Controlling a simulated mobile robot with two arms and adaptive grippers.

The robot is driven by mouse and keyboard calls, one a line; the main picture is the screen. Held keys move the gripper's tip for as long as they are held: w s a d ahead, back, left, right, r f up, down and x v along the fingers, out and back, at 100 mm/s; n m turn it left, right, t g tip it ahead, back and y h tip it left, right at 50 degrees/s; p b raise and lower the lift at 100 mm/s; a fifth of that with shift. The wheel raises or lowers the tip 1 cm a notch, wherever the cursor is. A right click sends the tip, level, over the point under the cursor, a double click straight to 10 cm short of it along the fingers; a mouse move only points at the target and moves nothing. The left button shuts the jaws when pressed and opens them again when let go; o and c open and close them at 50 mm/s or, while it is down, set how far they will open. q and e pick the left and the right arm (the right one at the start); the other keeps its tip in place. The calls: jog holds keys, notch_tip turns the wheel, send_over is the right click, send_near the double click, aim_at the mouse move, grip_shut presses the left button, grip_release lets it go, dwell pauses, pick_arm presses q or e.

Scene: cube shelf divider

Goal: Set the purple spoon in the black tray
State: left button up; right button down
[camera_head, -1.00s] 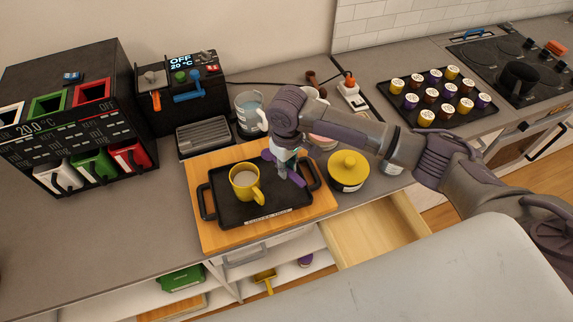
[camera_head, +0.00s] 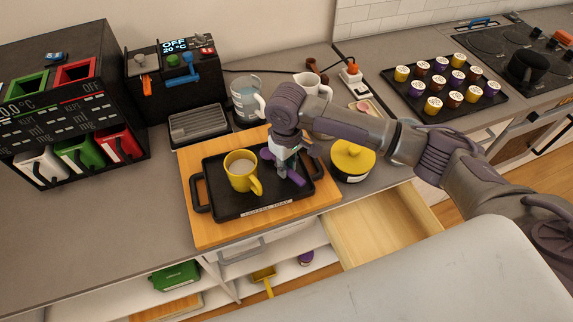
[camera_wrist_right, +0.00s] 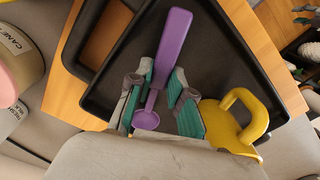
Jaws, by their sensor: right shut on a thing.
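The purple spoon (camera_wrist_right: 173,45) is between the fingers of my right gripper (camera_wrist_right: 158,85), which is shut on its thin neck in the wrist view. Its broad handle points away and its small bowl (camera_wrist_right: 146,120) lies near the palm. In the head view, the right gripper (camera_head: 284,168) is over the right part of the black tray (camera_head: 225,204), with purple spoon parts (camera_head: 297,179) showing beside it. The spoon is at or just above the tray floor; I cannot tell if it touches. My left gripper is not in view.
A yellow mug (camera_head: 239,170) stands in the tray, left of the gripper. The tray lies on a wooden board (camera_head: 207,233). A yellow-lidded pot (camera_head: 352,160) stands to the right, above an open drawer (camera_head: 385,225). A white mug (camera_head: 312,83) is behind my arm.

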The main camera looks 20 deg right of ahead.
jog(key=shift+f, duration=0.55)
jog(key=c, duration=1)
grip_release()
notch_tip(320, 180, up, 12)
